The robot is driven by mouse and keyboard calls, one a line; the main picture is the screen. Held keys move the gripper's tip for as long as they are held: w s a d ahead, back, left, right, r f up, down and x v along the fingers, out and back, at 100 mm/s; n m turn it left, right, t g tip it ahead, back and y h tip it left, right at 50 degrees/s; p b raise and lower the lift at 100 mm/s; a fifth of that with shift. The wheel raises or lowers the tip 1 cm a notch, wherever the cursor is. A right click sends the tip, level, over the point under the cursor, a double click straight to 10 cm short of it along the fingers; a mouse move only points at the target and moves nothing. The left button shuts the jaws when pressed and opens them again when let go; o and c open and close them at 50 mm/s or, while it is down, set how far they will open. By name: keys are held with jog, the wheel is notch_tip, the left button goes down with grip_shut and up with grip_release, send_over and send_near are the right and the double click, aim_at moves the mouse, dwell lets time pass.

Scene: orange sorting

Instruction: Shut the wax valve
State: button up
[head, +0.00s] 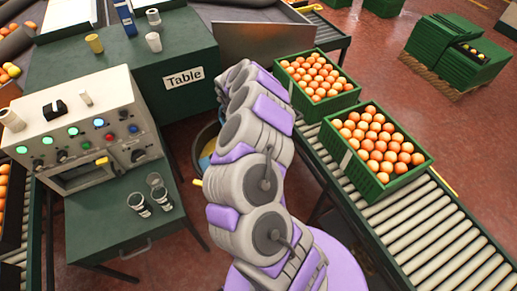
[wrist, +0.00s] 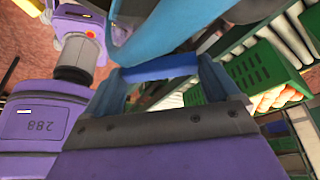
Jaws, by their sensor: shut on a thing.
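My gripper (wrist: 162,92) fills the middle of the wrist view, with a purple body and blue-grey fingers. It is shut on a blue bar (wrist: 160,68) that lies across between the fingers; I cannot tell for sure that this bar is the wax valve's handle. A light-blue curved part (wrist: 185,28) crosses just beyond the bar. In the head view my bent arm hides the gripper. A round drum (head: 207,152) with blue and yellow on it shows partly behind my arm, beside the green table. No valve can be clearly made out in the head view.
A green table (head: 110,68) and a control panel (head: 75,130) with lit buttons stand at the left. Several small glasses (head: 154,190) stand on the lower bench.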

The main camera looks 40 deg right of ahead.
jog(key=shift+w, duration=0.15)
dwell(0.4)
jog(key=o, duration=0.8)
jog(key=p+v, duration=0.2)
jog(key=v, duration=1.5)
jog(key=shift+w+d+r+p, duration=0.15)
jog(key=shift+w+p, duration=0.1)
jog(key=shift+p, duration=0.05)
jog(key=shift+c, duration=0.4)
